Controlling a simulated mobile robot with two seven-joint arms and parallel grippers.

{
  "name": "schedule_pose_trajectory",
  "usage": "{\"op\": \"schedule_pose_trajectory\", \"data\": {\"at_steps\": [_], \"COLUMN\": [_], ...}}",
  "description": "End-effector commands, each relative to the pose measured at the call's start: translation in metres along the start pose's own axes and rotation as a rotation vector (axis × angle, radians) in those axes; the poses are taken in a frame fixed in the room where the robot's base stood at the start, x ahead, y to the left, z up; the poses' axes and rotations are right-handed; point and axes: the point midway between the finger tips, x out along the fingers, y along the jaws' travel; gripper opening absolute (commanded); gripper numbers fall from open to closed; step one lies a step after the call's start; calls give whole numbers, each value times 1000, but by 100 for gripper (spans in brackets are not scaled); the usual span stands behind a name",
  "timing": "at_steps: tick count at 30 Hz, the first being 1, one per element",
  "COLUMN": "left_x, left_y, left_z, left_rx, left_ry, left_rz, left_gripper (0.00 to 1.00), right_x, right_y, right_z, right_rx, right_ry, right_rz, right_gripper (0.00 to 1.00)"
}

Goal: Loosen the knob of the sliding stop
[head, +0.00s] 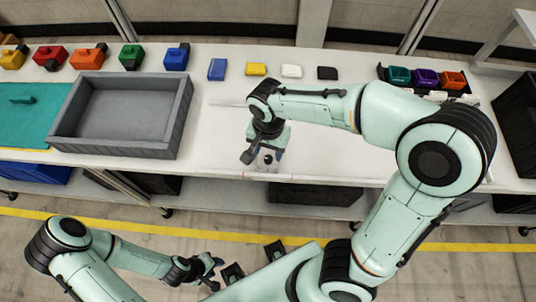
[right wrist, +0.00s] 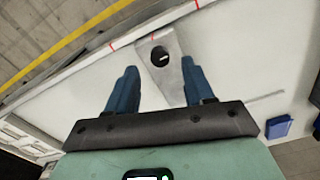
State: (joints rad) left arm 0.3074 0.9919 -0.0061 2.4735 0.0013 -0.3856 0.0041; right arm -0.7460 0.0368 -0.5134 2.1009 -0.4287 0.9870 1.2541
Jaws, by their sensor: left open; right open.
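The sliding stop (right wrist: 172,76) is a grey metal plate at the table's front edge in the right wrist view. Its dark round knob (right wrist: 160,56) has a pale mark on top and also shows in the head view (head: 268,159). My right gripper (right wrist: 159,68) is open, its two blue fingers spread on either side of the stop, apart from the knob. In the head view my right gripper (head: 263,155) hangs over the front edge at the knob. My left gripper (head: 213,273) is open and empty, low in front of the table.
A grey tray (head: 120,151) stands left of the stop, beside a green mat (head: 30,130). Several coloured blocks line the back, with a blue one (head: 217,69) nearest the middle. A dark rack (head: 463,98) stands at back right. The tabletop around the stop is clear.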

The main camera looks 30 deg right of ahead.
Motion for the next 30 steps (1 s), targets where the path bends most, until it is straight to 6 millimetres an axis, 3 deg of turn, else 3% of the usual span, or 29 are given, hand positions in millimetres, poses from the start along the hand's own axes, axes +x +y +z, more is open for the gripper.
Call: {"op": "schedule_pose_trajectory", "data": {"at_steps": [6, 18, 19, 23, 24, 30], "left_x": [7, 7, 7, 7, 7, 7], "left_y": [-3, -3, -3, -3, -3, -3], "left_z": [2, 2, 2, 2, 2, 2], "left_rx": [-1, -1, -1, -1, -1, -1], "left_ry": [-4, -4, -4, -4, -4, -4], "left_rz": [-1, -1, -1, -1, -1, -1], "left_gripper": [43, 43, 43, 43, 43, 43], "right_x": [31, 37, 37, 37, 37, 37], "right_y": [0, 0, 0, 0, 0, 0], "right_z": [0, 0, 0, 0, 0, 0], "right_rx": [0, 0, 0, 0, 0, -7], "right_ry": [-1, 0, 0, 0, 0, 0], "right_rz": [2, -1, -1, -1, -1, -1], "right_gripper": [52, 52, 46, 4, 0, 0]}}
